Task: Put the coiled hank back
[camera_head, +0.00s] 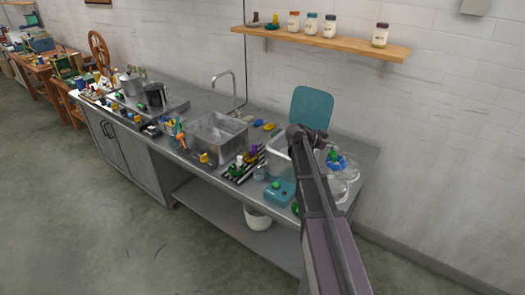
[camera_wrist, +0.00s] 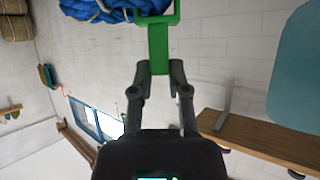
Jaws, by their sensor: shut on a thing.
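A blue coiled hank (camera_wrist: 115,8) hangs at the top edge of the wrist view, partly cut off. A green piece (camera_wrist: 158,45), like a tag or handle, joins it. My gripper (camera_wrist: 160,70) is shut on the lower end of this green piece. My arm hides part of this area, and I cannot tell whether the hank touches the vessels.
A metal counter (camera_head: 362,158) holds a sink (camera_head: 217,135), a striped rack of small items (camera_head: 245,165), a teal box (camera_head: 279,192) and a pale bin (camera_head: 279,158). A teal board (camera_head: 311,107) leans at the wall. A wooden shelf (camera_head: 345,43) with jars is above.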

